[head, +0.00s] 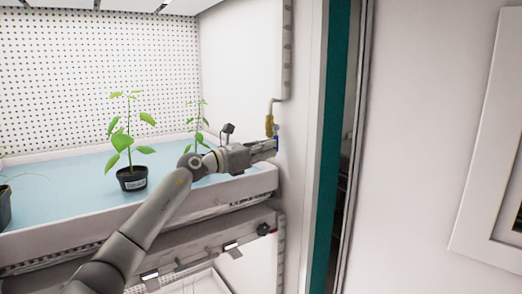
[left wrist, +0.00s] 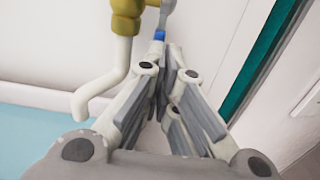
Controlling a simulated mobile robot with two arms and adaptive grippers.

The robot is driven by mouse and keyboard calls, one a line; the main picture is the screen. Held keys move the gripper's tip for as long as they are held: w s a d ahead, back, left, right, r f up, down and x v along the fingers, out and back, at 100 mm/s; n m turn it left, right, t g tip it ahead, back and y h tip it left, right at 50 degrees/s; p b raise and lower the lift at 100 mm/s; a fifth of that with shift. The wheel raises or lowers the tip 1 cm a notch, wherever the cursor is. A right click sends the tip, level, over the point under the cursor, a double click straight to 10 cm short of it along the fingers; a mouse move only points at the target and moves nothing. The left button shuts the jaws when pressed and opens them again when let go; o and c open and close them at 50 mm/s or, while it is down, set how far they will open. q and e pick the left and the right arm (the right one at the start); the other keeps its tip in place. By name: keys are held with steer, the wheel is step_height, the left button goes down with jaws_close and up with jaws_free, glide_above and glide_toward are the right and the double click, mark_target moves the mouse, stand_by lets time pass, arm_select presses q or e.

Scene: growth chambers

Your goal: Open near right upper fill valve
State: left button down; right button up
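The fill valve (head: 269,124) has a yellow body on the chamber's right wall, above the tray's right end. In the left wrist view its yellow body (left wrist: 126,14) is at the top, with a white spout (left wrist: 97,100) curving down. Its lever handle has a blue end (left wrist: 159,36) that hangs down beside the body. My left gripper (head: 274,146) is just below the valve. Its fingers (left wrist: 164,58) are close together at the blue end and appear shut on it, hiding the handle's lower part. My right gripper is not in view.
A light-blue grow tray (head: 262,183) with potted plants (head: 131,179) lies under and left of my left arm. A lower shelf with a dark knob (head: 263,229) is beneath. A teal door edge (head: 328,150) and white wall stand to the right.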

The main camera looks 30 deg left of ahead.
arm_select(q)
steer(key=shift+d+f, duration=0.25)
steer(key=shift+f, duration=0.15)
steer(key=v, duration=0.8)
steer(key=shift+a+r, duration=0.3)
steer(key=shift+a, duration=0.05)
steer(key=shift+d, duration=0.1)
